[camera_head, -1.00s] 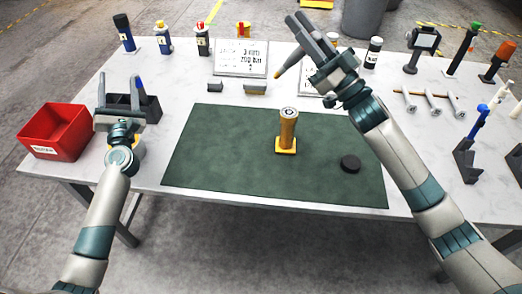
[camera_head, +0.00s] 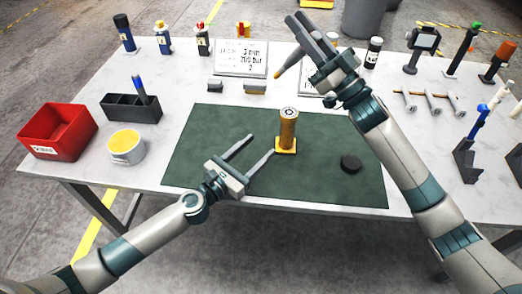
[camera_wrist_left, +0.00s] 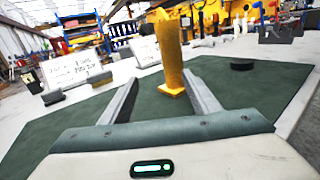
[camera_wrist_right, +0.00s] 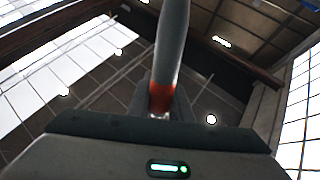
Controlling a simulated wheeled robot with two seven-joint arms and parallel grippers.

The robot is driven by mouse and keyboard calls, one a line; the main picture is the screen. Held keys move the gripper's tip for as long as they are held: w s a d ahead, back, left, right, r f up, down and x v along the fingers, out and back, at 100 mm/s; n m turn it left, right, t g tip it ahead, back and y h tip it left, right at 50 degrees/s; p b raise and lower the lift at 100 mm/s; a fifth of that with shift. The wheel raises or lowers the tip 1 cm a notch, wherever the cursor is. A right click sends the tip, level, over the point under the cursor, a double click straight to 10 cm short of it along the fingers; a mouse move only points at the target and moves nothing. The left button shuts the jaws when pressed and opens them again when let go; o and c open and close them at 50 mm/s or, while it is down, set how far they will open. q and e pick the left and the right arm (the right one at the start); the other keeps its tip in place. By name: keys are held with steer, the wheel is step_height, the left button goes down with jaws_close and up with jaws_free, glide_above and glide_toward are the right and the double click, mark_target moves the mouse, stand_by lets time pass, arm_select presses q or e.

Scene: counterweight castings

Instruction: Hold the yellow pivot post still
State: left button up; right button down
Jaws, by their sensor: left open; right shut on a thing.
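The yellow pivot post (camera_head: 288,130) stands upright on its square yellow base on the green mat (camera_head: 225,130). It also shows in the left wrist view (camera_wrist_left: 170,50), just beyond my left fingertips and roughly in line with the gap between them. My left gripper (camera_head: 261,144) is open and empty, low over the mat to the left of the post, with one fingertip close to its base; I cannot tell whether they touch. My right gripper (camera_head: 297,19) is raised over the back of the table, shut on a grey rod-shaped tool with an orange part (camera_wrist_right: 160,95).
A black disc (camera_head: 350,163) lies on the mat right of the post. Signs and small grey blocks are behind the mat. The mat's front left is clear.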

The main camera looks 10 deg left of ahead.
mark_target(282, 140)
arm_select(q)
steer(key=shift+s+d+f+g+h, duration=0.3)
steer(key=shift+s+d+f, duration=0.25)
steer(key=shift+s+d, duration=0.3)
steer(key=shift+w+d, duration=0.1)
steer(key=shift+w, duration=0.1)
steer(key=x, duration=1.1)
steer(key=shift+w+d, duration=0.2)
steer(key=shift+w, duration=0.15)
steer(key=shift+c, duration=0.5)
steer(key=shift+c, duration=0.7)
jaws_close()
